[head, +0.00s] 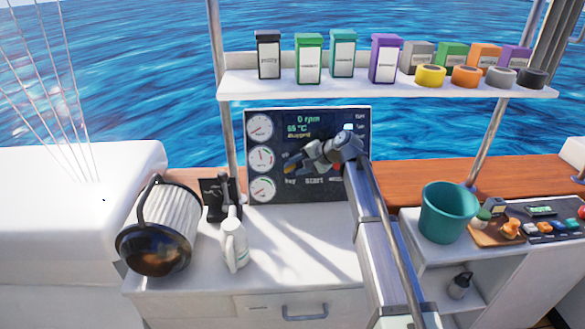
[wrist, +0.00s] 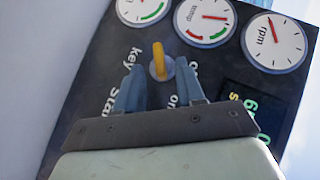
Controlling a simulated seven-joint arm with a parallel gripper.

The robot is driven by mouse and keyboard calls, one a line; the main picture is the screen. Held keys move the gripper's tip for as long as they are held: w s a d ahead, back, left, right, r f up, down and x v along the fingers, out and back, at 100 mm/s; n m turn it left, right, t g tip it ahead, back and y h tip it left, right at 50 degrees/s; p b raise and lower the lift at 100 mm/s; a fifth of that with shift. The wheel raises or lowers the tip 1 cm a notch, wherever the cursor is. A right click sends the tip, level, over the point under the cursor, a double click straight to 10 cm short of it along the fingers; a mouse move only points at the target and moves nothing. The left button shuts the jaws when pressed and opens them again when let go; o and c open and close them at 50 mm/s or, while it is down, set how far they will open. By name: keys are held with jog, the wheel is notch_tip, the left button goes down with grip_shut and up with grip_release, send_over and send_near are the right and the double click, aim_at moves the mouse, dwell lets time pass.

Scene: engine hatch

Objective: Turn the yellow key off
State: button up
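The yellow key (wrist: 158,60) sticks out of a round grey lock on the dark instrument panel, with "key" and "on" lettering around it in the wrist view. In the head view the key (head: 290,168) shows as a small yellow spot at the panel's lower left. My gripper (wrist: 160,78) is open, its two blue-grey fingers apart on either side of the key. In the head view my gripper (head: 298,160) is in front of the panel (head: 345,120). Whether a finger touches the key cannot be told.
Gauges (wrist: 205,20) line the panel beside the key. A white counter (head: 290,240) below holds a large filter (head: 178,215), a white bottle (head: 236,245) and a dark device (head: 213,195). A shelf (head: 380,90) with boxes and tape rolls hangs above. A teal bucket (head: 447,215) stands right.

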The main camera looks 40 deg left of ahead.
aim_at(294, 166)
jog(key=shift+x, duration=1.6)
grip_shut()
